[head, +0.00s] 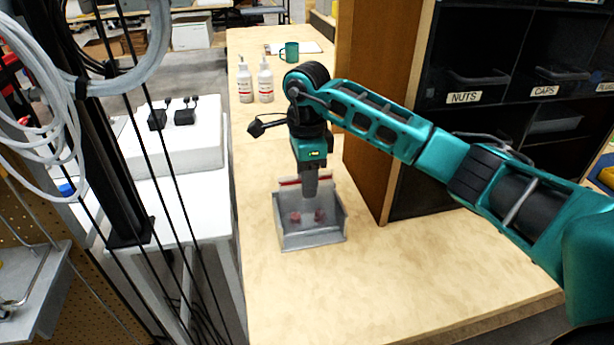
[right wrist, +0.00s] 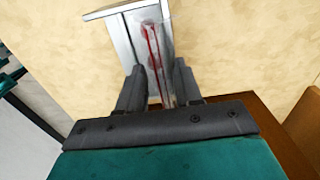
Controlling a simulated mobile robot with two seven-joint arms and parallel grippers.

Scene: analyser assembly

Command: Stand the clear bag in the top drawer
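The clear bag (head: 305,210) with a red strip along its top edge stands in a grey open-topped drawer (head: 312,238) on the wooden bench in the head view. Reddish items show low in the bag. My right gripper (head: 310,194) points down at the bag's top edge. In the right wrist view its fingers (right wrist: 159,66) are apart, one on each side of the bag's red-edged top (right wrist: 155,48), with a gap visible. Whether either finger touches the bag is unclear. The drawer's grey wall (right wrist: 112,12) also shows there. My left gripper is not in view.
A dark cabinet with labelled bins (head: 478,85) and a brown side panel (head: 372,110) stands right of the drawer. Two white bottles (head: 265,82) and a teal mug (head: 291,51) are farther back. The bench front is clear.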

